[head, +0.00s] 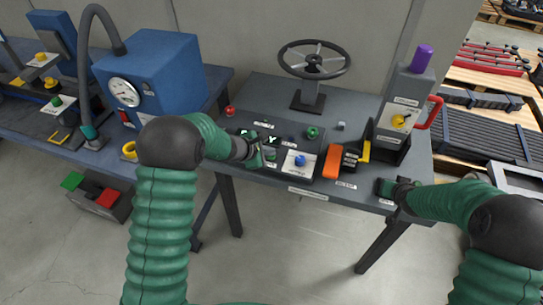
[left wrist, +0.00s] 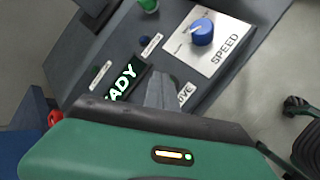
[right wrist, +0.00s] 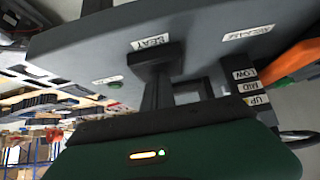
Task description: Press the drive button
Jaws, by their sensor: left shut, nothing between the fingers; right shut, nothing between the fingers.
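The control panel (head: 312,172) lies on the grey table. In the left wrist view, a label ending in "IVE" (left wrist: 186,92) sits beside my left gripper (left wrist: 160,82); its first letters and the button by it are mostly hidden behind the fingers. My left gripper is shut and empty, low over the panel; I cannot tell whether it touches. It also shows in the head view (head: 266,157). A lit display (left wrist: 124,82) reads "ADY", its start hidden. My right gripper (right wrist: 156,70) is shut and empty at the table's front right edge, by a "SEAT" label (right wrist: 150,42).
A blue knob (left wrist: 203,32) marked SPEED is close to the left gripper. A green knob (head: 312,132), a red knob (head: 230,111) and an orange lever (head: 332,161) stand nearby. A steering wheel (head: 314,60) is behind. A blue box with a gauge (head: 125,92) is at left.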

